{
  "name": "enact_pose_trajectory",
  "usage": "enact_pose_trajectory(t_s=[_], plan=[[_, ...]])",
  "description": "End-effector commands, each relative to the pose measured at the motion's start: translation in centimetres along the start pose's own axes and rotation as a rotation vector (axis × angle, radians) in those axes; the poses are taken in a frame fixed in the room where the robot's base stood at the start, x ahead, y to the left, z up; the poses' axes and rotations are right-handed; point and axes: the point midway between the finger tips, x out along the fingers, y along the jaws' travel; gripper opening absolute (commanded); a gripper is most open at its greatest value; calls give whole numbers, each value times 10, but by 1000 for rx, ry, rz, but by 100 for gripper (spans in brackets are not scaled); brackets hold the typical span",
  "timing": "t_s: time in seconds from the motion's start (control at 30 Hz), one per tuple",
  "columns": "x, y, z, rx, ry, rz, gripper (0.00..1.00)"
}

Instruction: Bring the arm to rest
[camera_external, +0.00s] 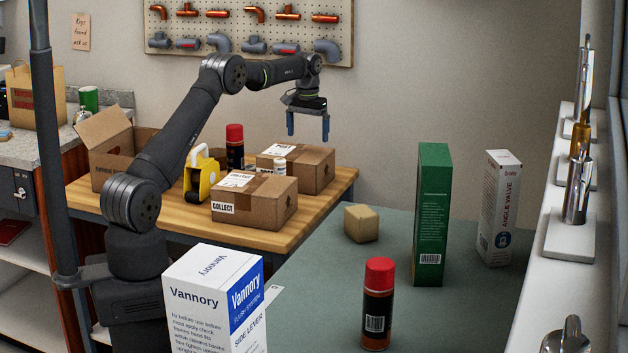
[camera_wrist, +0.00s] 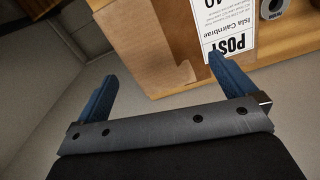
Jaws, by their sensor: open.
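In the wrist view my gripper (camera_wrist: 162,90) shows both blue fingers spread, with floor and a box edge beyond. The arm is raised and bent, with its forearm reaching to the right.
The wooden table (camera_external: 326,205) holds a COLLECT box (camera_external: 262,205), another parcel (camera_external: 312,170), a yellow tape dispenser (camera_external: 200,175) and an open carton (camera_external: 105,150). The green counter (camera_external: 320,290) holds a green box (camera_external: 432,215), an angle valve box (camera_external: 497,215), a small block (camera_external: 361,223) and a red-capped can (camera_external: 377,305).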

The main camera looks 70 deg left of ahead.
Motion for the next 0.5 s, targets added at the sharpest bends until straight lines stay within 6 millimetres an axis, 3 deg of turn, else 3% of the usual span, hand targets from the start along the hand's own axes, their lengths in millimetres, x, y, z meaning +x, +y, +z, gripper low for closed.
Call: enact_pose_trajectory(t_s=[0.5], plan=[[-11,101,30,121,0,0,100]])
